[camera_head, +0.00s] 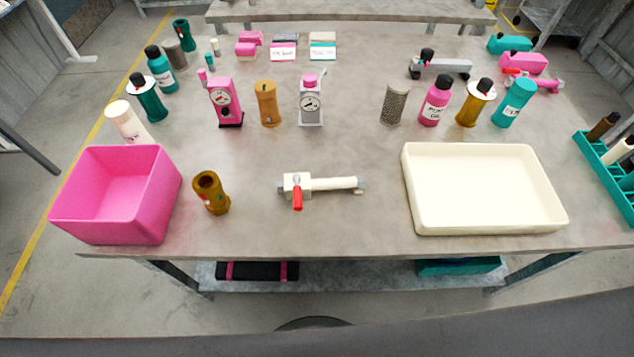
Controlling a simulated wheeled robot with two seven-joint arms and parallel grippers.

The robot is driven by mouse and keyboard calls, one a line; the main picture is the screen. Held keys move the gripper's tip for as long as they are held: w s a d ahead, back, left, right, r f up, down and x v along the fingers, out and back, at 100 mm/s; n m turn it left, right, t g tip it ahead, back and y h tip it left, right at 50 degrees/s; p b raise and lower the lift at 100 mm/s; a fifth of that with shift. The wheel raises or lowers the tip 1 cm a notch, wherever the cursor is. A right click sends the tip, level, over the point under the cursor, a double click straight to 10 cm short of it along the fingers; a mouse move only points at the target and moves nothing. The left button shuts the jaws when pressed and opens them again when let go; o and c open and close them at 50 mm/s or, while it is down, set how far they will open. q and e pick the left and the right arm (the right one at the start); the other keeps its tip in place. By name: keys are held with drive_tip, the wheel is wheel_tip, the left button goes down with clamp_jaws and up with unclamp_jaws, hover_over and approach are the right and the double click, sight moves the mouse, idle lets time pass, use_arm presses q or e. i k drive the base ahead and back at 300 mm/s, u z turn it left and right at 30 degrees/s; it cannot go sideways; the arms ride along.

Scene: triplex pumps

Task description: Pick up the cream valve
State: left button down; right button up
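The cream valve (328,184) lies flat on the grey table near the front middle. Its cream body is at the left and a long cream pipe runs to the right, with grey ends. A red lever handle (297,197) points toward the front edge. Nothing touches the valve. Neither of my grippers shows in the head view.
A pink bin (72,207) and a brown cylinder (212,193) stand left of the valve. A cream tray (548,215), empty, lies to the right. Gauges, bottles and boxes stand farther back. Table around the valve is clear, with the front edge (330,252) close.

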sight(308, 185)
drive_tip(key=k, duration=0.5)
drive_tip(key=u, duration=3.2)
drive_tip(key=k, duration=1.75)
drive_tip(key=z, duration=2.4)
drive_tip(key=i, duration=0.5)
drive_tip(key=u, duration=0.1)
